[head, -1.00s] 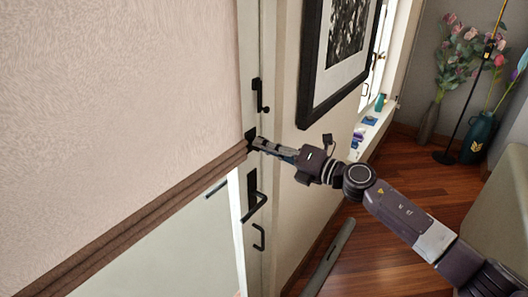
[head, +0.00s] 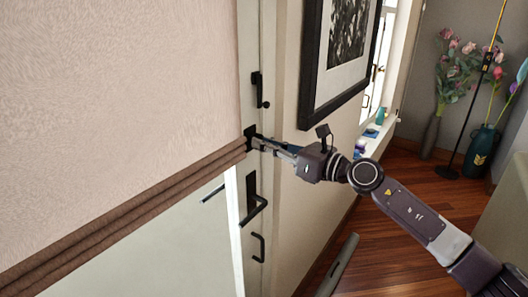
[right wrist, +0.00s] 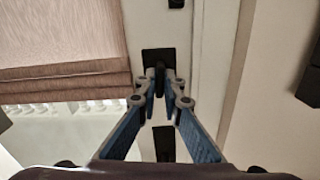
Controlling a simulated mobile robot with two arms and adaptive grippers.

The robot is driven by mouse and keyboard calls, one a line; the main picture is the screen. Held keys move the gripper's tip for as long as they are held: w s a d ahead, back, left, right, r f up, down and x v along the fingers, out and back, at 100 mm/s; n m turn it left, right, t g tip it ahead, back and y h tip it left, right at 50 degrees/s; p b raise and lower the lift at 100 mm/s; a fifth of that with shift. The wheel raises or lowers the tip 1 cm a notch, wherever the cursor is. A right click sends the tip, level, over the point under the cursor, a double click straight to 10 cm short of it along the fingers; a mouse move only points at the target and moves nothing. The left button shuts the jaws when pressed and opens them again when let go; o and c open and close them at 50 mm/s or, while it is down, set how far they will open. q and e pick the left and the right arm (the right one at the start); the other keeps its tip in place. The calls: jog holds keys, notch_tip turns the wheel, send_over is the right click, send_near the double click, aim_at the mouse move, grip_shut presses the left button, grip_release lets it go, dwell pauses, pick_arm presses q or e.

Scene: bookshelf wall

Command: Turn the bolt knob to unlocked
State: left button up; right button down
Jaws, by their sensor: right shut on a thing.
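The bolt's black plate (head: 250,131) is on the narrow white door frame, just right of the shade's lower corner. In the right wrist view the plate (right wrist: 158,55) is straight ahead, with the dark knob (right wrist: 159,76) standing out from it. My right gripper (head: 257,144) reaches in from the right and is shut on the knob. In the right wrist view its fingertips (right wrist: 160,77) press on the knob from both sides and partly hide it. The knob's exact angle is hard to read. My left gripper is in neither view.
A black lever handle (head: 253,210) is below the bolt, and a black latch (head: 259,90) is above it. The fabric shade (head: 120,100) hangs close on the left. A framed picture (head: 340,60) is on the wall to the right. Flower vases (head: 480,150) stand far right.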

jog(key=shift+n+b, duration=0.45)
jog(key=shift+n, duration=0.25)
jog(key=c, duration=2.1)
grip_release()
jog(key=shift+d, duration=0.15)
jog(key=v, duration=1.1)
jog(key=shift+s+d, duration=0.25)
jog(key=shift+d, duration=0.05)
